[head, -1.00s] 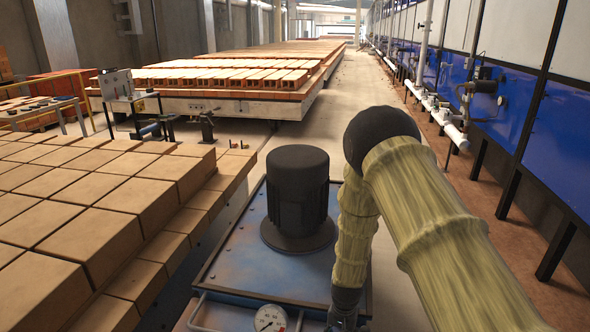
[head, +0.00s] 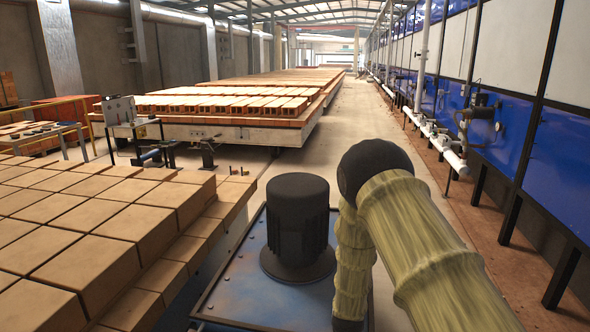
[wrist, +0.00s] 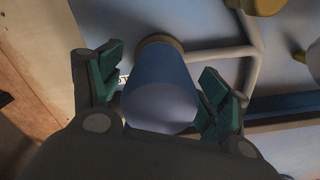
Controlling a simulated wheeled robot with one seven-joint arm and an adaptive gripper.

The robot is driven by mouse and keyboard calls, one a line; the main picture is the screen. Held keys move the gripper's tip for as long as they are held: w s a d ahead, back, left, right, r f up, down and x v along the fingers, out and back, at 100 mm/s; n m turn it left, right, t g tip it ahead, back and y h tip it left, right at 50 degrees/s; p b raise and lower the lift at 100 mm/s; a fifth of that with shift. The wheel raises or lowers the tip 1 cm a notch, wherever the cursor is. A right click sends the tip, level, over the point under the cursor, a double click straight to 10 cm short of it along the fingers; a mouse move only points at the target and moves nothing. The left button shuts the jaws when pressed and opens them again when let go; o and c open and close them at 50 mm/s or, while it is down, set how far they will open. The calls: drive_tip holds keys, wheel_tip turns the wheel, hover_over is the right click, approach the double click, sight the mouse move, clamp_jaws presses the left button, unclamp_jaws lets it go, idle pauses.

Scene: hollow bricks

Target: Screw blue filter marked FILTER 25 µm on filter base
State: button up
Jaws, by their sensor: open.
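In the wrist view, a blue cylindrical filter (wrist: 160,92) sits between the two green-padded fingers of my gripper (wrist: 162,72). The fingers are open, one on each side of the filter, with a gap visible at least on the right. The filter's far end meets a tan ring (wrist: 158,41), which looks like the filter base; I cannot tell how tightly they are joined. A bit of white marking shows at the filter's left edge, too little to read. In the head view, my gripper and the filter are below the frame.
A black motor (head: 297,228) stands on a blue metal unit (head: 232,283) left of my arm. Stacked bricks (head: 95,220) fill the left side. In the wrist view, a pale pipe (wrist: 222,53) runs right of the filter, and a yellowish knob (wrist: 262,6) is at the top.

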drive_tip(key=shift+r, duration=0.1)
wheel_tip(320, 180, up, 12)
drive_tip(key=shift+f, duration=0.1)
idle(0.5)
idle(0.4)
drive_tip(key=shift+d+f+m+p, duration=0.1)
drive_tip(key=shift+f+m+p, duration=0.15)
drive_tip(key=shift+m, duration=0.35)
drive_tip(key=shift+f+m+p, duration=0.15)
drive_tip(key=shift+m+p, duration=0.15)
drive_tip(key=shift+m, duration=0.3)
drive_tip(key=shift+f+m+p, duration=0.4)
drive_tip(key=shift+f+m, duration=0.3)
drive_tip(key=shift+m, duration=0.7)
drive_tip(key=shift+f+b, duration=2.9)
drive_tip(key=shift+f, duration=2.05)
